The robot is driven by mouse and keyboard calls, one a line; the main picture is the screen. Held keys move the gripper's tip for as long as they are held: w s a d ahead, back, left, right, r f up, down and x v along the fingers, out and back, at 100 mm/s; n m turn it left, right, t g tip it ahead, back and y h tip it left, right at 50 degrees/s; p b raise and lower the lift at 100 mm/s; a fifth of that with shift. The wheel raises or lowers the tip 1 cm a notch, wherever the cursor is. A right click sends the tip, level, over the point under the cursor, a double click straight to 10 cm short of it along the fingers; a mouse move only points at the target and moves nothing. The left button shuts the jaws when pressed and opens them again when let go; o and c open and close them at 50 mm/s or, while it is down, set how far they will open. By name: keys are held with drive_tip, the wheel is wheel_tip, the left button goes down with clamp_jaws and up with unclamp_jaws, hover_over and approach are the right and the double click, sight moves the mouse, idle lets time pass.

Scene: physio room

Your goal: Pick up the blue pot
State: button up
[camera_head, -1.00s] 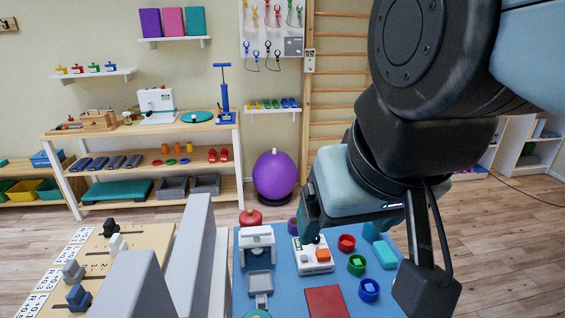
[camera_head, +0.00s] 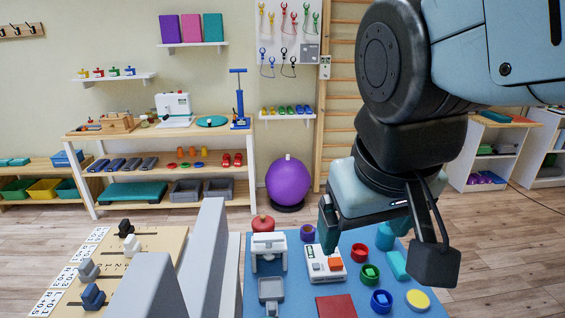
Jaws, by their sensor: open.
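The blue pot (camera_head: 381,301) stands upright on the blue mat (camera_head: 303,298), at its front right.
An orange-and-white device (camera_head: 325,264) stands left of the pots. A dark red pad (camera_head: 336,306) is at the front. A slotted wooden board (camera_head: 150,268) and grey uprights stand left.

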drive_tip(key=w+d+f+n+h, duration=0.2)
drive_tip(key=w+f+n+h, duration=0.2)
drive_tip(key=f, duration=0.8)
drive_tip(key=w+d+f+n+g+h, duration=0.1)
drive_tip(key=w+f+n+h, duration=0.3)
drive_tip(key=f, duration=0.8)
drive_tip(key=w+d+f+n+h, duration=0.3)
drive_tip(key=w+f+n+h, duration=0.1)
drive_tip(key=w+f+n, duration=0.4)
drive_tip(key=shift+d+f+n, duration=0.1)
drive_tip(key=shift+f+n, duration=0.6)
drive_tip(key=shift+f, duration=0.5)
drive_tip(key=shift+d+f+n, duration=0.1)
drive_tip(key=shift+f+n, duration=0.6)
drive_tip(key=shift+f, duration=0.45)
drive_tip(key=shift+d+f, duration=0.15)
drive_tip(key=shift+f, duration=0.15)
approach(389, 297)
drive_tip(key=x, duration=0.5)
drive_tip(key=c, duration=1.2)
